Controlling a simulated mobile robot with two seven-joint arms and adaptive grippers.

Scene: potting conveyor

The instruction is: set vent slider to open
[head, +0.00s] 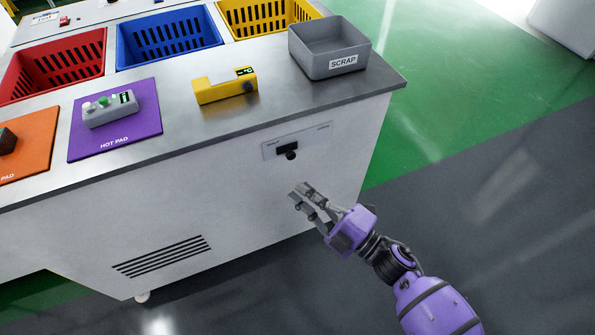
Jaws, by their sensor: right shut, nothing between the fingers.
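The vent slider is a black knob (290,154) on a light grey plate (313,138) set in the white front panel of the bench. The knob sits left of the plate's middle, over a dark slot. Small labels at the plate's two ends are too small to read. My right gripper (299,194) is shut and empty, a little below the knob and apart from it. My left gripper does not show.
The steel bench top (210,125) carries a grey SCRAP bin (340,63), a yellow device (224,88), a purple hot pad (92,146) and red, blue and yellow crates. A slotted grille (162,257) is lower on the front panel. Open floor lies to the right.

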